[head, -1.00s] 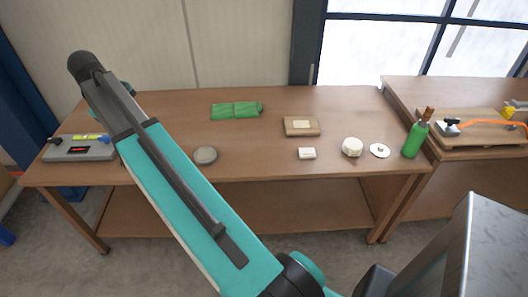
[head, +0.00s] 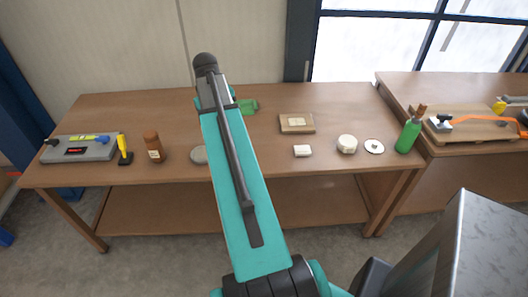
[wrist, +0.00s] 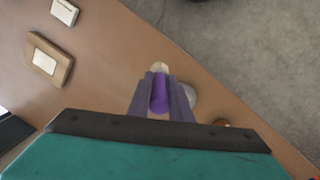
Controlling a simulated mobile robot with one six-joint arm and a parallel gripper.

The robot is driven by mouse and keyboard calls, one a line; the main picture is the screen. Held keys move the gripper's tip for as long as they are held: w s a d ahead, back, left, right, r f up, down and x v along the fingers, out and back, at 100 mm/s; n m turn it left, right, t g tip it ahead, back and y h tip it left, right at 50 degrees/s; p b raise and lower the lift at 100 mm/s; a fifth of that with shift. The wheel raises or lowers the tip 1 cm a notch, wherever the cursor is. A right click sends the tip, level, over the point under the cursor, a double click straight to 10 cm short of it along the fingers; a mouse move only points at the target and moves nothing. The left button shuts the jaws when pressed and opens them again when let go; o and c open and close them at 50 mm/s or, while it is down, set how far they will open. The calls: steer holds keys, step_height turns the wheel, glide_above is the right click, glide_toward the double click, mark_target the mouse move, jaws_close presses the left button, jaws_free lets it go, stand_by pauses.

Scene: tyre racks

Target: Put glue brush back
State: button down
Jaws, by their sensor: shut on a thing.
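In the wrist view my gripper (wrist: 161,98) is shut on a purple-handled thing, which I take to be the glue brush (wrist: 159,104). A pale end of it shows just beyond the fingertips. The brush is held over the brown table, and its height above it is hard to judge. In the head view my arm hides the gripper and the brush. A brown bottle (head: 153,146) with a label stands upright on the left part of the table. A grey round disc (head: 199,155) lies to its right, partly behind my arm; it also shows beside my gripper in the wrist view (wrist: 191,97).
A green cloth (head: 249,106) is partly hidden. A wooden block (head: 297,123), white block (head: 302,151), white roll (head: 347,143), white disc (head: 374,146) and green bottle (head: 408,137) are right.

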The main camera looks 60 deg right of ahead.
steer(key=s+d+f+m+b, duration=0.3)
steer(key=s+m, duration=0.1)
steer(key=s, duration=0.6)
steer(key=s+d+f+m+b, duration=0.3)
steer(key=s+f+m+b, duration=0.1)
steer(key=s, duration=0.6)
steer(key=shift+s+m+t+y, duration=0.35)
steer(key=shift+m+t+y, duration=0.05)
steer(key=shift+m, duration=0.2)
steer(key=w+d+f+p, duration=0.1)
steer(key=w+d+p, duration=0.2)
steer(key=w+d, duration=0.6)
steer(key=w, duration=0.3)
steer(key=shift+w+d+f, duration=0.3)
steer(key=shift+w, duration=0.1)
steer(key=shift+f+p, duration=0.65)
steer(key=shift+f, duration=1.15)
